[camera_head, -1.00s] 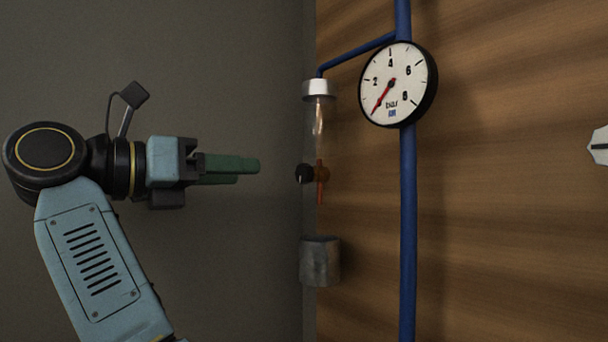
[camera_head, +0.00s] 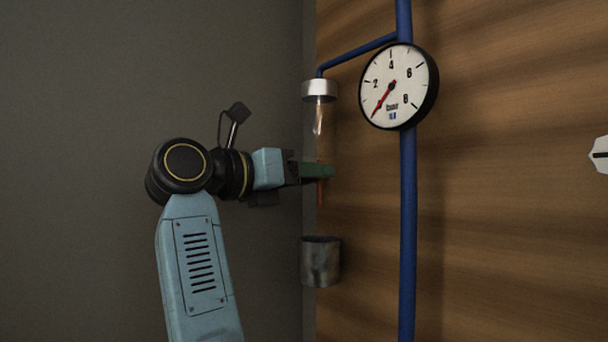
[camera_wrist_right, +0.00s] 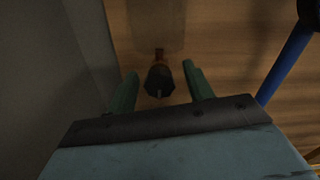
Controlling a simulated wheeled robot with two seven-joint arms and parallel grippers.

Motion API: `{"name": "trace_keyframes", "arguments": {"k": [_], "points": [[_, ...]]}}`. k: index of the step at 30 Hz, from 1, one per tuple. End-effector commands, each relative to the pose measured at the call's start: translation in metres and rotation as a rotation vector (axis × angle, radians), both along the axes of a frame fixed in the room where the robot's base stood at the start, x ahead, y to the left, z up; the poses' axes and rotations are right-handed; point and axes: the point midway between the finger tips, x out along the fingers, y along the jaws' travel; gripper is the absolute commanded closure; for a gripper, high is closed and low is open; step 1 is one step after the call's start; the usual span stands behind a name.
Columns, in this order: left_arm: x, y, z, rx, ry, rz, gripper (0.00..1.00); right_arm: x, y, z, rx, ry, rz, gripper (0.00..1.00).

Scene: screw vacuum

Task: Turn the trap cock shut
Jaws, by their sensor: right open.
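The trap is a clear glass tube (camera_head: 318,120) with a silver cap, hanging by the wooden wall. Its cock sits at the lower end, with a thin orange-red outlet (camera_head: 320,193) pointing down. In the head view my right gripper (camera_head: 330,171) covers the cock and its knob. In the right wrist view the dark round cock knob (camera_wrist_right: 159,80) with a pale mark lies between the two green fingers of my right gripper (camera_wrist_right: 160,69). The fingers are open, with a gap visible on each side of the knob. My left gripper is not in view.
A metal cup (camera_head: 321,262) is on the wall below the outlet. A blue pipe (camera_head: 408,230) runs upright to the right, with a round gauge (camera_head: 398,86) on it. A white pointed piece (camera_head: 600,155) shows at the right edge.

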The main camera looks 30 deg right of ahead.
Motion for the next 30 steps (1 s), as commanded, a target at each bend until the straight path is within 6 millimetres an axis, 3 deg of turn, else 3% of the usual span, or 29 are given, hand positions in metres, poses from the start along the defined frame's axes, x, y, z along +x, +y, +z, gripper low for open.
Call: {"name": "trace_keyframes", "arguments": {"k": [3, 13, 23, 30], "points": [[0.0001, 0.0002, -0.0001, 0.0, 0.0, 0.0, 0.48, 0.0, 0.0001, -0.0001, 0.0, 0.0, 0.0, 0.51], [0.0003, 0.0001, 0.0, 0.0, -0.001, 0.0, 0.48, 0.0, 0.0004, 0.0001, 0.0, 0.0, 0.0, 0.93], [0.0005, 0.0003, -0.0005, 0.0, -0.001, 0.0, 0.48, 0.0001, 0.0009, 0.0002, 0.004, -0.049, 0.001, 0.93], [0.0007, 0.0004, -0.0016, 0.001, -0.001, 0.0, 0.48, 0.0003, 0.0011, -0.0001, 0.016, -0.199, 0.001, 0.93]]}}
